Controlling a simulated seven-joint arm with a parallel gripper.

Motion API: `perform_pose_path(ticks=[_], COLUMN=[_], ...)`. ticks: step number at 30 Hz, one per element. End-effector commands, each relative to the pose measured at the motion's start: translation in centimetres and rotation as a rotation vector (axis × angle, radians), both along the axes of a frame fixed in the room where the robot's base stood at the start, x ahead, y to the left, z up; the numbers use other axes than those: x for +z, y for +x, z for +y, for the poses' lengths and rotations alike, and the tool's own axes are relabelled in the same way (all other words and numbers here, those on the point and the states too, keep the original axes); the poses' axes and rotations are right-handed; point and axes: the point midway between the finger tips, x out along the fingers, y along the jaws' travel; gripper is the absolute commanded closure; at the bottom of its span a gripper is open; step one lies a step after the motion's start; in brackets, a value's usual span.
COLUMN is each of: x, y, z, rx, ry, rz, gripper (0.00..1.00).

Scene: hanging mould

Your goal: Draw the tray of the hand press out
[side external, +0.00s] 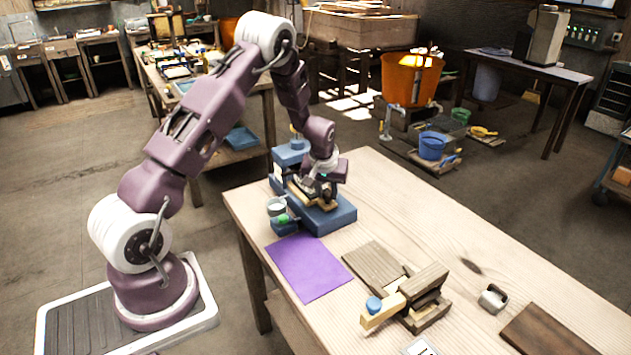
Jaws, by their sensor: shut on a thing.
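The blue hand press (335,215) stands on the wooden table near its far left corner. A light wooden tray (327,205) shows at the front of the press, low between its blue parts. My gripper (314,192) is at the front of the press, just over the tray, pointing down. Its fingers are small and partly hidden against the press. They look closed on the tray's front part, though the exact contact is hard to see. How far the tray sits inside the press is hidden by my gripper and wrist.
A purple sheet (305,268) lies in front of the press, with a small cup (277,207) and a green item beside the press. A wooden block device (420,300), a dark board (376,265) and a metal piece (493,298) lie to the right.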

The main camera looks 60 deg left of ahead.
Motion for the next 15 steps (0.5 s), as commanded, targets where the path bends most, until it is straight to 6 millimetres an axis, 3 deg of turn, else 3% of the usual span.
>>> perform_pose_path(ticks=[3,6,15], x=[0.0,0.0,0.0], y=[0.0,0.0,-0.1], z=[-3.0,-4.6,-5.6], rx=[-0.004,-0.003,0.002], ry=[0.000,0.000,0.000], rz=[0.000,0.000,-0.001], gripper=[1.00,1.00,1.00])
